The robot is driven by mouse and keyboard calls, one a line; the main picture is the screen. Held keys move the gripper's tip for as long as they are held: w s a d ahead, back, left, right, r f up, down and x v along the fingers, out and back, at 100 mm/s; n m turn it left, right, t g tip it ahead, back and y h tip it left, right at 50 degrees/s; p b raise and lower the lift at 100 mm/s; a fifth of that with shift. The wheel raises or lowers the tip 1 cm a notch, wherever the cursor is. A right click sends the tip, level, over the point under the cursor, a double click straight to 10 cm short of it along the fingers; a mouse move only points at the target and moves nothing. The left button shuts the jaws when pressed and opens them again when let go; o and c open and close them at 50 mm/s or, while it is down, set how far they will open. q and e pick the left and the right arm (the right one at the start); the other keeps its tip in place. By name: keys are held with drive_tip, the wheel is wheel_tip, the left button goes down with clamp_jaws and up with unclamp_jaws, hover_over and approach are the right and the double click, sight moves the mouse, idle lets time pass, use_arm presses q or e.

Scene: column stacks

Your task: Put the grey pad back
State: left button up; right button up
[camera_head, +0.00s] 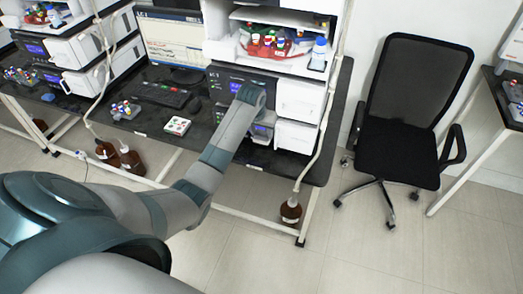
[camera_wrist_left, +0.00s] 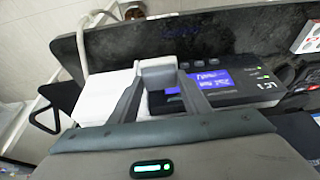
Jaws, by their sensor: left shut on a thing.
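My left gripper (camera_head: 250,96) reaches across to the front of the instrument stack, just right of its blue display. In the left wrist view, the two fingers (camera_wrist_left: 159,76) close together on a small grey block that looks like the grey pad (camera_wrist_left: 158,66). It is held between the display panel (camera_wrist_left: 215,82) and the white units (camera_wrist_left: 108,95). Whether it touches the stack cannot be told. In the head view my wrist hides the pad. My right gripper is not in view.
The black bench (camera_head: 185,141) carries a keyboard (camera_head: 162,94), a monitor (camera_head: 170,40) and a small white tray (camera_head: 177,126). Bottles stand on top of the stack. Brown bottles (camera_head: 291,211) stand on the floor. A black chair (camera_head: 398,150) is at the right.

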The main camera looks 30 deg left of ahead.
sight(261, 143)
use_arm(q)
wheel_tip(261, 143, down, 7)
drive_tip(key=shift+w+f+p, duration=0.1)
drive_tip(key=shift+f+p, duration=0.05)
drive_tip(key=shift+p, duration=0.45)
drive_tip(key=shift+f, duration=0.1)
wheel_tip(261, 143, down, 3)
drive_tip(key=shift+r, duration=0.2)
drive_tip(key=shift+f+p, duration=0.3)
drive_tip(key=shift+f, duration=0.3)
drive_tip(key=o, duration=1.1)
drive_tip(key=shift+f, duration=0.1)
drive_tip(key=shift+r, duration=0.2)
drive_tip(key=shift+v, duration=0.8)
drive_tip(key=b+v, duration=0.1)
drive_tip(key=v, duration=0.9)
drive_tip(key=shift+r+b, duration=0.1)
drive_tip(key=shift+b, duration=0.3)
